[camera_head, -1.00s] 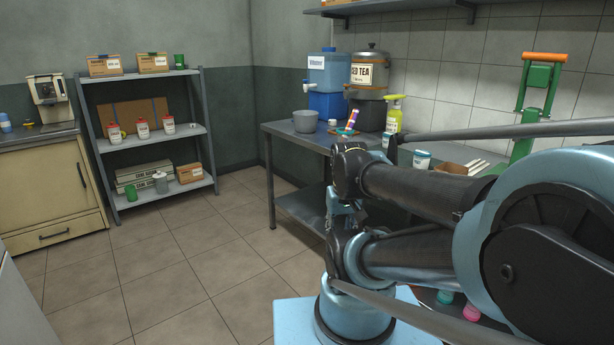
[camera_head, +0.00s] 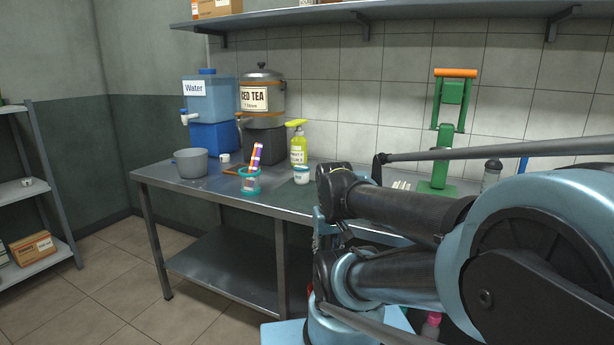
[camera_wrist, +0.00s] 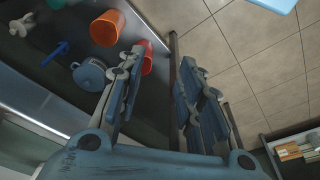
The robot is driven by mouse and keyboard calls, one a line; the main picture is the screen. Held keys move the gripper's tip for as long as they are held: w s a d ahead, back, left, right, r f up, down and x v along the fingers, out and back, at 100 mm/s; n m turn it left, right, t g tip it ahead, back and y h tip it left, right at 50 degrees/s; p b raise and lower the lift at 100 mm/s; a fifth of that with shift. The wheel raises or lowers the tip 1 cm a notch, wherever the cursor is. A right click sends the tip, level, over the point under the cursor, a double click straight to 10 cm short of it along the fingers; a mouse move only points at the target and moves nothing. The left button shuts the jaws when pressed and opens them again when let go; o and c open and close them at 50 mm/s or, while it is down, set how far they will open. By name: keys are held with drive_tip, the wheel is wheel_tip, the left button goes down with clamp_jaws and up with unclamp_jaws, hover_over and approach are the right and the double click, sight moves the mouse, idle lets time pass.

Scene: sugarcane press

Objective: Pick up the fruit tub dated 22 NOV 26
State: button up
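No date reading 22 NOV 26 is legible in any view. A small white tub with a blue-green rim (camera_head: 302,174) stands on the steel table; I cannot tell whether it is the fruit tub. In the head view my folded arm covers the right part of the table, and the gripper cannot be made out there.
The steel table (camera_head: 215,197) holds a grey pot (camera_head: 191,163), a teal cup (camera_head: 249,181), a spray bottle (camera_head: 298,148) and two dispensers. A green press (camera_head: 440,140) stands at right. The wrist view shows an orange cup (camera_wrist: 107,27) and a red cup (camera_wrist: 147,58). Floor is clear at left.

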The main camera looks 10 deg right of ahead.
drive_tip(key=shift+o, duration=0.6)
drive_tip(key=shift+a, duration=0.1)
drive_tip(key=o, duration=0.5)
drive_tip(key=shift+s+r, duration=0.2)
drive_tip(key=shift+r, duration=0.05)
drive_tip(key=o, duration=0.5)
drive_tip(key=shift+n+y, duration=0.3)
drive_tip(key=shift+n, duration=0.4)
drive_tip(key=w+r, duration=0.2)
drive_tip(key=r, duration=0.1)
drive_tip(key=w+r, duration=0.3)
drive_tip(key=shift+w+a+r, duration=0.1)
drive_tip(key=shift+a, duration=0.05)
wheel_tip(320, 180, up, 17)
drive_tip(key=n+t+y, duration=0.1)
drive_tip(key=n+y, duration=0.2)
drive_tip(key=n, duration=0.4)
hover_over(302, 173)
drive_tip(key=s+d, duration=0.2)
drive_tip(key=d, duration=0.3)
drive_tip(key=x, duration=1.7)
drive_tip(key=shift+w+d, duration=0.3)
drive_tip(key=shift+w, duration=0.1)
